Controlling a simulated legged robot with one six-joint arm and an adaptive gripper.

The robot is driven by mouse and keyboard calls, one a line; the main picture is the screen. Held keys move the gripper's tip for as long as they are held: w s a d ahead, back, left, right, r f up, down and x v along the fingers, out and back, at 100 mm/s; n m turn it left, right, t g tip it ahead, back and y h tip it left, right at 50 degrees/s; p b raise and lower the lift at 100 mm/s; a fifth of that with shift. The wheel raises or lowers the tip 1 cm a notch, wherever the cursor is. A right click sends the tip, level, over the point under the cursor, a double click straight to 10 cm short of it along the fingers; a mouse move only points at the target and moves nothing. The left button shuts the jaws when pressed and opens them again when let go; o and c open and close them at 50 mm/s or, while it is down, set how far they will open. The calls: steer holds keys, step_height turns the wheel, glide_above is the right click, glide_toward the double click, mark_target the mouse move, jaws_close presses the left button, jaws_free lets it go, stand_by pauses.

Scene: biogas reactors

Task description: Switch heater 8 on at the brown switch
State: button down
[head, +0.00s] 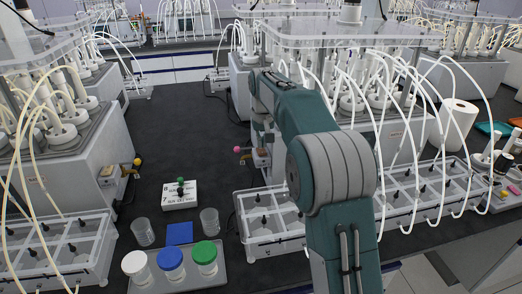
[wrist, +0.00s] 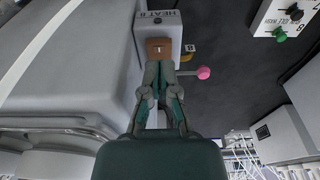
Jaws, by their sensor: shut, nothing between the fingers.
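The brown switch (wrist: 159,48) is a small brown plate with a pale mark at its middle. It sits on a pale grey box labelled HEAT 8 (wrist: 158,18), at the top of the wrist view. My gripper (wrist: 159,68) is shut and empty. Its fingertips lie just below the switch in the picture and overlap its lower edge; I cannot tell whether they touch it. In the head view the brown switch (head: 262,158) shows small on the side of the middle reactor, left of my arm, which hides much of that reactor.
A white box with green and black knobs (head: 180,196) stands on the dark bench. Lidded jars stand on a tray (head: 205,288). Looping tubes hang around the reactors.

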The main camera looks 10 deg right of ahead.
mark_target(262, 153)
steer(key=shift+r, duration=2.55)
steer(key=shift+r, duration=0.1)
steer(key=shift+s+r, duration=0.25)
steer(key=s+r+t, duration=0.1)
steer(key=s+r, duration=0.2)
steer(key=s, duration=0.7)
steer(key=s+r+t, duration=0.1)
steer(key=s+r, duration=0.2)
steer(key=s, duration=0.6)
steer(key=s+f+t, duration=0.1)
steer(key=s+f, duration=0.4)
steer(key=s, duration=0.4)
steer(key=s+f+t, duration=0.1)
steer(key=s+f, duration=0.4)
steer(key=s, duration=0.5)
steer(key=shift+s, duration=0.25)
